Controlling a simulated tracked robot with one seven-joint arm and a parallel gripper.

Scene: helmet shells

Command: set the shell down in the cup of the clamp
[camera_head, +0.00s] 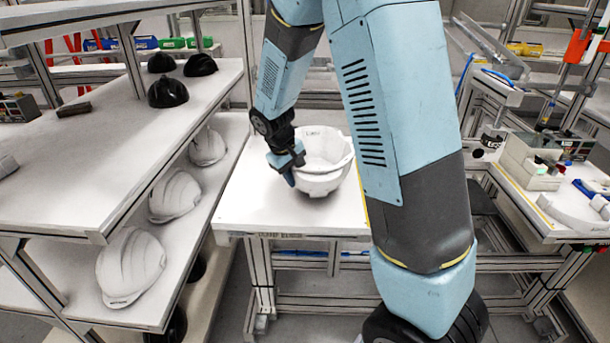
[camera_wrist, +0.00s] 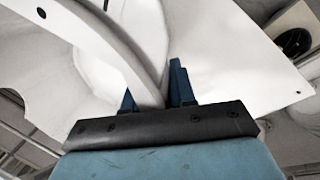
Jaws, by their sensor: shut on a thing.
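A white helmet shell (camera_head: 325,148) is open side up over the white table in the head view. My gripper (camera_head: 287,168) is at its left side, shut on the shell's edge. In the wrist view the shell (camera_wrist: 135,45) fills the upper left, and its rim runs down between the two blue fingers of my gripper (camera_wrist: 156,92). I cannot make out the clamp's cup as a separate thing; the shell and my arm cover part of the table. I cannot tell whether the shell touches anything below it.
The table (camera_head: 262,205) is bare left of and in front of the shell. White shells (camera_head: 132,265) lie on the lower left shelf; dark ones (camera_head: 168,91) stand on the upper shelf (camera_head: 75,165). A bench with a beige box (camera_head: 528,165) is at the right.

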